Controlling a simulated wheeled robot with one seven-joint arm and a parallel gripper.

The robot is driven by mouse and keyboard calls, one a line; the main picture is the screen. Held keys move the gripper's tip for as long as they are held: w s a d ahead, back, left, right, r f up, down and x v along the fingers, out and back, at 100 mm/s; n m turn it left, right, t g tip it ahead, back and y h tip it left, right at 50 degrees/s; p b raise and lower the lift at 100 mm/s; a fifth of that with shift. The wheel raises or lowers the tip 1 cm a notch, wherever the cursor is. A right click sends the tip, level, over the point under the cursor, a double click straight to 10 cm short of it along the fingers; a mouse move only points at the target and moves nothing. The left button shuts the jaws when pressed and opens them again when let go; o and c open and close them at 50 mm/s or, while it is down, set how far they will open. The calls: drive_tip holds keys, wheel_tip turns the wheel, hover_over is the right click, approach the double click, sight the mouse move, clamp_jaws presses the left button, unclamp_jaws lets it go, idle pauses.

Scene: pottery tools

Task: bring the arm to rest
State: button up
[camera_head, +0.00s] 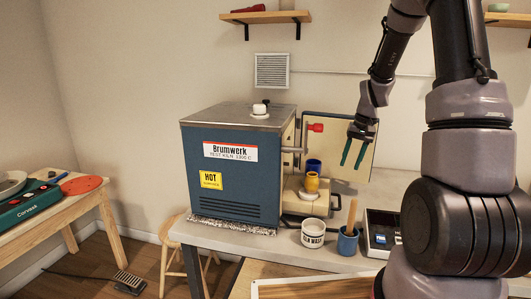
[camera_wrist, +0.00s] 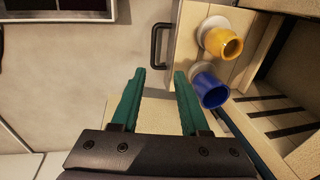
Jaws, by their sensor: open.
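My gripper (camera_head: 353,154) is open and empty, its two green fingers apart. In the head view it hangs in front of the open kiln door, to the right of the kiln (camera_head: 232,170). In the wrist view the gripper (camera_wrist: 160,75) points towards the bench, with nothing between its fingers. A yellow cup (camera_head: 312,182) and a blue cup (camera_head: 314,165) stand beside the kiln's open side. In the wrist view the yellow cup (camera_wrist: 222,43) and the blue cup (camera_wrist: 210,90) are to the right of the fingers, apart from them.
A white labelled pot (camera_head: 313,233) and a blue pot with a wooden handle (camera_head: 347,241) stand at the bench's front. A pottery wheel (camera_head: 30,203) is on the left table. Wall shelves (camera_head: 265,17) hang above.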

drive_tip(key=s+a+r+t, duration=0.25)
drive_tip(key=s+r, duration=0.25)
drive_tip(key=r, duration=0.4)
drive_tip(key=s+a+r+t, duration=0.1)
drive_tip(key=s+a+r, duration=0.25)
drive_tip(key=r, duration=0.45)
drive_tip(key=s+a+r+t, duration=0.1)
drive_tip(key=s+r, duration=0.3)
drive_tip(key=s, duration=0.3)
drive_tip(key=s+a+r+t, duration=0.1)
drive_tip(key=s+a+r, duration=0.1)
drive_tip(key=s, duration=0.6)
drive_tip(key=shift+r, duration=0.9)
